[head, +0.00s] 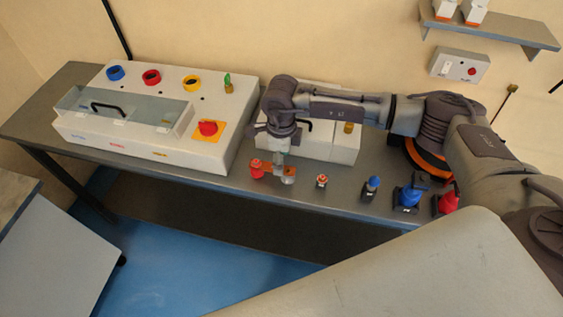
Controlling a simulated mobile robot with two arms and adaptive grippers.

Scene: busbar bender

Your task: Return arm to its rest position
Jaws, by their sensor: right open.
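My right arm reaches in from the right across the table. Its gripper (282,146) points down near the table's front edge and is open, though its fingers are small and hard to make out. Just below it are a red fitting (257,169) and a small silvery part (288,179), with a copper-coloured piece between them. I cannot tell whether the gripper touches these. My left gripper is not in view.
A large white control box (225,155) stands left on the grey table (40,120). A smaller white box (345,148) stands behind my gripper. Small red-topped (321,182) and blue-topped (372,185) parts, plus a blue fitting (408,196), line the front edge.

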